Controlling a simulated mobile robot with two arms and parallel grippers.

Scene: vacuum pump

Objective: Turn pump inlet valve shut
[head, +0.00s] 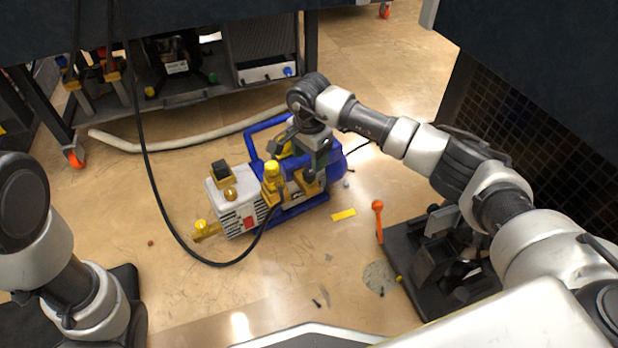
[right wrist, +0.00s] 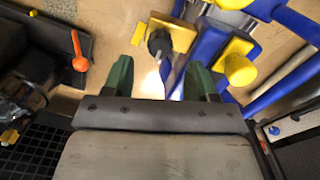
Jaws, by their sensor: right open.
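The vacuum pump (head: 243,205), with a white front and a blue body, stands on the floor in the middle of the head view. It carries several yellow fittings, including a yellow-capped one (head: 272,170) and a brass one (head: 205,231) low at its front left. I cannot tell for sure which is the inlet valve. My right gripper (right wrist: 161,78) is open above the pump's rear part. In the right wrist view, a black part on a yellow plate (right wrist: 178,36) shows beyond and between the green fingertips. A yellow knob (right wrist: 238,66) lies right of them. My left gripper does not show.
A black hose (head: 160,195) loops down beside the pump. A pale pipe (head: 190,138) lies behind it. An orange-knobbed lever (head: 378,206) rises from a dark fixture at right. A yellow strip (head: 343,214) lies on the floor. The floor in front is mostly clear.

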